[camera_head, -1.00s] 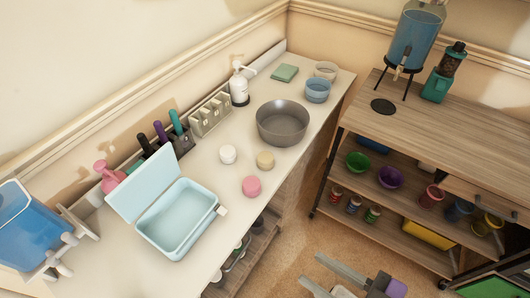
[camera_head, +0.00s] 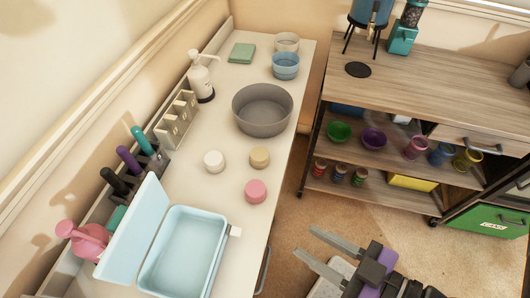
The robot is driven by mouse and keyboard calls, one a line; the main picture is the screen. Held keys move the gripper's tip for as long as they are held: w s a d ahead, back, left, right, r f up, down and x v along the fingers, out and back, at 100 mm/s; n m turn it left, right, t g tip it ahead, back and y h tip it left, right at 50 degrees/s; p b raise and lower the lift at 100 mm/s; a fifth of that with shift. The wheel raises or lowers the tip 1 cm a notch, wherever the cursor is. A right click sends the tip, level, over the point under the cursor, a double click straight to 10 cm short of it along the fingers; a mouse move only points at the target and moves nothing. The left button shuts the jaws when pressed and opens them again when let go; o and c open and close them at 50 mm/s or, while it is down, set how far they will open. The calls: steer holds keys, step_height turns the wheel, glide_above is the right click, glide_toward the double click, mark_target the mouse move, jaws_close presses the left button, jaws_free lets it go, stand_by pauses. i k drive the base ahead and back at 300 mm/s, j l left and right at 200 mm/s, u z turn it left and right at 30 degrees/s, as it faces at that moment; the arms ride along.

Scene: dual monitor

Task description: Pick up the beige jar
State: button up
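A small round beige jar (camera_head: 260,157) stands on the white counter (camera_head: 222,113). A white jar (camera_head: 214,161) is to its left, and a pink jar (camera_head: 255,191) is just below it in the picture. My gripper (camera_head: 304,241) is at the bottom, over the floor beyond the counter's right edge. Its two grey fingers are apart with nothing between them. It is well clear of the beige jar, to the lower right of it.
A grey bowl (camera_head: 262,109) stands just behind the jars. An open light-blue box (camera_head: 183,252) is at the counter's near end, and a white pump bottle (camera_head: 201,77) is by the wall. A wooden shelf unit (camera_head: 443,88) stands at the right, with open floor before it.

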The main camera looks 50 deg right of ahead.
mark_target(259, 157)
steer(key=j+z, duration=0.45)
steer(key=k+j+z, duration=0.15)
steer(key=j+z, duration=0.25)
steer(key=k+j+z, duration=0.15)
steer(key=k+j, duration=0.2)
steer(key=j, duration=0.1)
